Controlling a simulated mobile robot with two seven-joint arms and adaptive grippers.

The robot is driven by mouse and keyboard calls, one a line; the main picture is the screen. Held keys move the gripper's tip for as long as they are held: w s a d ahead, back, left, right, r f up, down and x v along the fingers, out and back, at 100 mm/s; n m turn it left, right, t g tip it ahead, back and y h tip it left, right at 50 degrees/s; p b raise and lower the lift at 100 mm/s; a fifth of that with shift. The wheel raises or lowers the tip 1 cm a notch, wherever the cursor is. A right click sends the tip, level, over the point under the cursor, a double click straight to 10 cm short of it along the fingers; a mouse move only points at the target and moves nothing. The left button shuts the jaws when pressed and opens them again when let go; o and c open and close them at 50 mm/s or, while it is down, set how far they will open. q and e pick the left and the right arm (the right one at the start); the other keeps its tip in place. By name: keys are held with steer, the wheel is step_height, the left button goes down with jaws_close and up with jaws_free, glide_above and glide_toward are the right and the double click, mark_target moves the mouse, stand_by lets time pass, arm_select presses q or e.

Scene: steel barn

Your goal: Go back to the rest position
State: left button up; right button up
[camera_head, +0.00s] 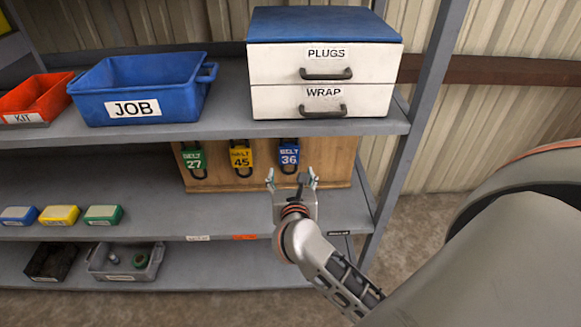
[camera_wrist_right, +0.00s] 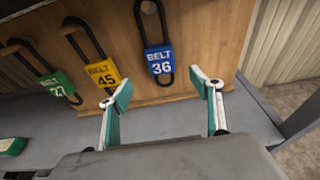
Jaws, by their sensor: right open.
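My right gripper (camera_head: 292,180) is open and empty above the middle shelf, in front of a wooden board. In the right wrist view its two fingers (camera_wrist_right: 164,95) stand wide apart, with the blue BELT 36 padlock (camera_wrist_right: 159,61) beyond the gap between them. A yellow BELT 45 padlock (camera_head: 241,157) and a green BELT 27 padlock (camera_head: 193,159) hang to the left on the same board. The blue padlock (camera_head: 289,156) hangs just behind the fingertips in the head view. I see no contact between fingers and padlock. My left gripper is not in view.
The wooden board (camera_head: 335,165) stands on the grey shelf unit (camera_head: 150,217). Above are a blue JOB bin (camera_head: 185,104), a red KIT bin (camera_head: 50,95) and a white drawer box (camera_head: 283,70). Small boxes and two bins sit lower left. A shelf post (camera_head: 400,170) rises right of the gripper.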

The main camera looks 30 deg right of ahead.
steer(key=shift+s+a+r, duration=0.2)
steer(key=shift+s+a, duration=0.2)
steer(key=shift+s, duration=0.2)
step_height(320, 180, up, 6)
steer(key=s+a+n+t+p, duration=0.1)
steer(key=n+t, duration=0.2)
steer(key=n, duration=0.3)
steer(key=s+a+n+t, duration=0.2)
steer(key=n+t, duration=0.1)
steer(key=n, duration=0.4)
steer(key=s+a+f+n+y, duration=0.25)
steer(key=a+n+y, duration=0.25)
steer(key=n, duration=0.3)
steer(key=s+a+f+n+y, duration=0.1)
steer(key=a+f+n+y, duration=0.3)
steer(key=n, duration=0.5)
steer(key=s+a+f+n+g+p, duration=0.1)
steer(key=s+f+n+g, duration=0.3)
steer(key=s+f+n, duration=0.3)
steer(key=s+f+n+g+y, duration=0.1)
steer(key=s+f+n+g, duration=0.3)
steer(key=s+f+n, duration=0.3)
step_height(320, 180, down, 6)
steer(key=n, duration=0.2)
steer(key=shift+a+r+n+y+p, duration=0.2)
steer(key=shift+a+n+y+p, duration=0.1)
steer(key=shift+a+n+p, duration=0.1)
